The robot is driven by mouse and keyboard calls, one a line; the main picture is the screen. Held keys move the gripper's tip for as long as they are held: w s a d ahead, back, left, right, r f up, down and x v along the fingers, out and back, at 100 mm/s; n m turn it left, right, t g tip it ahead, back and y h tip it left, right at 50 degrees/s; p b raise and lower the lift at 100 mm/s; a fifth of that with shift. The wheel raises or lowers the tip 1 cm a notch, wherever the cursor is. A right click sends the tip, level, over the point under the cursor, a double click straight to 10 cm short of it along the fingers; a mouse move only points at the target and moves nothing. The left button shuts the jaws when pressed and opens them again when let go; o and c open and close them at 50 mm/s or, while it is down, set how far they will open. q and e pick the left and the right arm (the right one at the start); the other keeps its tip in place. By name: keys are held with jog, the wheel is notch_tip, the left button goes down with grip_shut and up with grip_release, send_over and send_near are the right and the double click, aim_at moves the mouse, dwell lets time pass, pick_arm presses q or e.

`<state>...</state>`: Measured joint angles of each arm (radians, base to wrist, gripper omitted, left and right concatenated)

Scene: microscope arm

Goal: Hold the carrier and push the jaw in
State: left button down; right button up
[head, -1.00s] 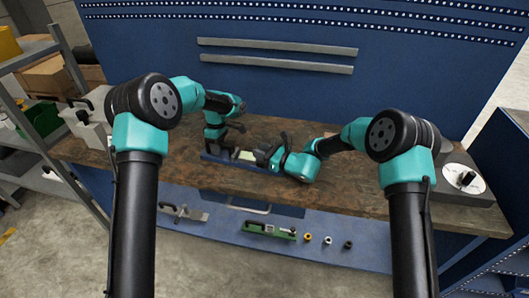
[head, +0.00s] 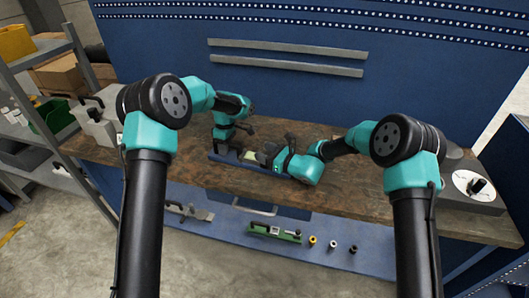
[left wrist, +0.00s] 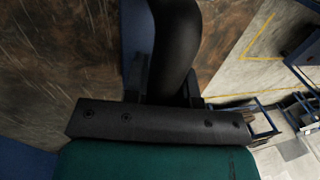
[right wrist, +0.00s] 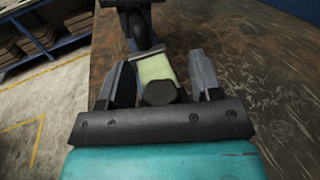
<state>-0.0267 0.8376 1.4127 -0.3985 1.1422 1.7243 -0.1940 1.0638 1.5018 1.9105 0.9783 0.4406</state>
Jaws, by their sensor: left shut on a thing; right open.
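A blue base (head: 222,158) lies on the wooden bench, carrying a pale green block (head: 250,155). The block also shows in the right wrist view (right wrist: 155,68). My left gripper (head: 221,143) is at the left end of the base. In the left wrist view it is shut on a black curved piece (left wrist: 175,40), which looks like the carrier. My right gripper (head: 274,158) is low at the right end of the base. In the right wrist view it is open, with a dark hexagonal-ended part (right wrist: 160,92) between its fingers, in front of the green block. I cannot tell which part is the jaw.
A grey box with a white dial (head: 476,186) stands at the right bench end, a grey machine (head: 98,122) at the left. A lower blue shelf holds a green fixture (head: 275,232) and several small rings. The bench (head: 350,190) is clear in front of my right arm.

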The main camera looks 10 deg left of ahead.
jog(key=v, duration=1.1)
jog(key=shift+s+d, duration=0.15)
jog(key=shift+d, duration=0.15)
pick_arm(q)
jog(key=c, duration=0.8)
grip_release()
jog(key=shift+c, duration=0.2)
jog(key=shift+r, duration=0.1)
notch_tip(320, 180, up, 12)
jog(key=w, duration=0.2)
jog(key=shift+w+f, duration=0.15)
jog(key=shift+f, duration=0.05)
pick_arm(e)
jog(key=shift+f, duration=0.1)
